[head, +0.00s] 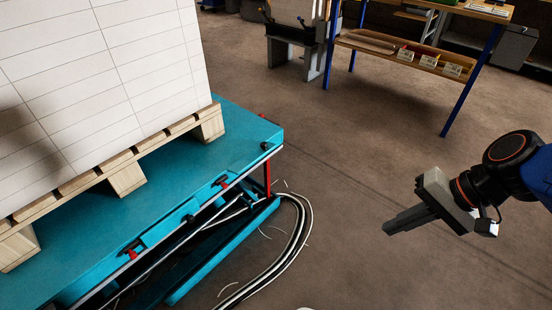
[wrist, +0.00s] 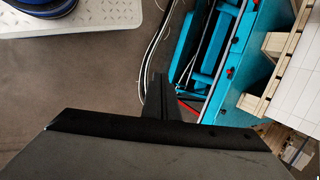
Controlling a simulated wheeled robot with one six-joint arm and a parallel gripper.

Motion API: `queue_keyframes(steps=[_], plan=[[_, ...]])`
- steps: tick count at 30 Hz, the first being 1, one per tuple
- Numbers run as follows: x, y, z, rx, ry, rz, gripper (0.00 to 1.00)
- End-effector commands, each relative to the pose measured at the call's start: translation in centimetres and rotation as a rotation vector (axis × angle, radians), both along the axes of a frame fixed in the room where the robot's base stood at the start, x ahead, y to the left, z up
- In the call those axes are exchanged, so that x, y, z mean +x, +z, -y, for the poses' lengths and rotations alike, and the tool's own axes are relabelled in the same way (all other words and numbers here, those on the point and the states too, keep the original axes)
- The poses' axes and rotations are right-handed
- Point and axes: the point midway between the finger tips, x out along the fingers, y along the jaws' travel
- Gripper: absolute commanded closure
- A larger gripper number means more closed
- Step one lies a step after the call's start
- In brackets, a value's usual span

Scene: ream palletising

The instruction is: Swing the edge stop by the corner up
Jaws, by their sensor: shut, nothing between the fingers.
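A teal lift table (head: 240,125) carries a loaded pallet at the left of the head view. Along its near side are small red-and-black fittings, one mid-edge (head: 222,182) and one further left (head: 131,252). A black knob (head: 266,146) sits near the right corner, above an upright red bar (head: 267,178). I cannot tell for sure which of these is the edge stop by the corner. My gripper (head: 388,229) is shut and empty, over the floor right of the table and apart from it. Its fingers also show in the wrist view (wrist: 160,82), beside the table (wrist: 238,100).
A white stack (head: 100,70) stands on a wooden pallet (head: 125,178). Pale hoses (head: 297,235) curve on the floor by the table's base. A blue-legged workbench (head: 410,60) stands at the back.

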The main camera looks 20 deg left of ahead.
Motion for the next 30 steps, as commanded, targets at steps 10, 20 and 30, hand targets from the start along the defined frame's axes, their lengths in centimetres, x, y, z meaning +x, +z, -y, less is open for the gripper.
queue_keyframes(steps=[10, 20, 30], plan=[[2.0, -0.5, -9.0, 0.284, -0.107, -0.313, 1.00], [5.7, -1.1, -16.3, 0.516, -0.266, -0.588, 1.00], [11.2, -3.7, -22.3, 0.717, -0.493, -0.827, 1.00]])
